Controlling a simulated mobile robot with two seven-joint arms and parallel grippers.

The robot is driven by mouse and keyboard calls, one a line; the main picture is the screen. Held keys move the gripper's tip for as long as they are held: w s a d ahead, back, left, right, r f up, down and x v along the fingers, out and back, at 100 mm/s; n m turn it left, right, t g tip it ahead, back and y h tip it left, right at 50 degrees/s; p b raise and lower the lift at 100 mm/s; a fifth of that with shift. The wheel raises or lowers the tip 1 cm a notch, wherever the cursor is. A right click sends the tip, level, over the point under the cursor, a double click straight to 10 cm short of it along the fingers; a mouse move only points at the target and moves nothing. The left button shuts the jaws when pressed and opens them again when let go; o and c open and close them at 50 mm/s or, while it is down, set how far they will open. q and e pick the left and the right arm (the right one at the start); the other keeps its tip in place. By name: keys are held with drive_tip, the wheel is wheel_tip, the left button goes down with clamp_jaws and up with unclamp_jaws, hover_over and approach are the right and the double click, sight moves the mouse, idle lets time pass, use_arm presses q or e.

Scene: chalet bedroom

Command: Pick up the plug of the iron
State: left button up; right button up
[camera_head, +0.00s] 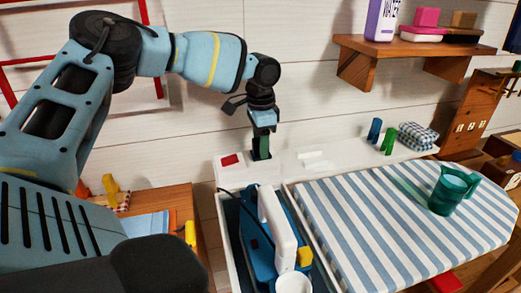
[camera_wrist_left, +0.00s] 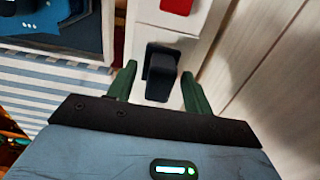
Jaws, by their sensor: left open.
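The black plug (camera_wrist_left: 160,72) stands on the white ledge (camera_wrist_left: 195,18) in the left wrist view. My left gripper (camera_wrist_left: 156,73) is open, with one green finger on each side of the plug; I cannot tell whether either finger touches it. In the head view, my left gripper (camera_head: 261,153) points down at the ledge behind the ironing board and mostly hides the plug. The blue iron (camera_head: 259,262) with a white handle sits in a tray at the board's left end. A dark cord lies near it. My right gripper is not in view.
A red switch (camera_head: 230,160) is on the ledge left of the gripper. The striped ironing board (camera_head: 375,225) carries a green cup (camera_head: 450,190). A wooden shelf (camera_head: 400,48) hangs above.

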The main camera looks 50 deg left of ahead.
use_arm(q)
drive_tip(key=c, duration=1.1)
wheel_tip(320, 180, up, 10)
drive_tip(key=shift+r, duration=0.1)
drive_tip(key=shift+s, duration=0.15)
